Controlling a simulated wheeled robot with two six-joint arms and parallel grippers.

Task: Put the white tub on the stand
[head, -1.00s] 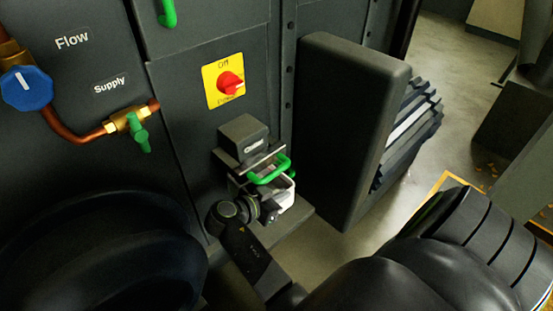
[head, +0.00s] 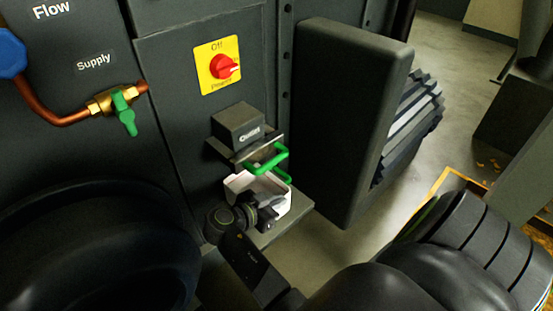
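The white tub (head: 271,190) is below the dark outlet box (head: 238,124) in the head view, its open top facing up. My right gripper (head: 267,217) is at the tub's near side and appears shut on its wall; the fingertips are small and partly hidden. A grey ledge (head: 291,231), which may be the stand, lies under the tub. I cannot tell whether the tub touches it. My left gripper is out of view.
A green handle (head: 267,161) sits just above the tub, under the outlet. A large dark panel (head: 349,120) stands close on the right. A red switch (head: 223,67) and a green supply valve (head: 125,112) are on the machine face. Open floor lies at right.

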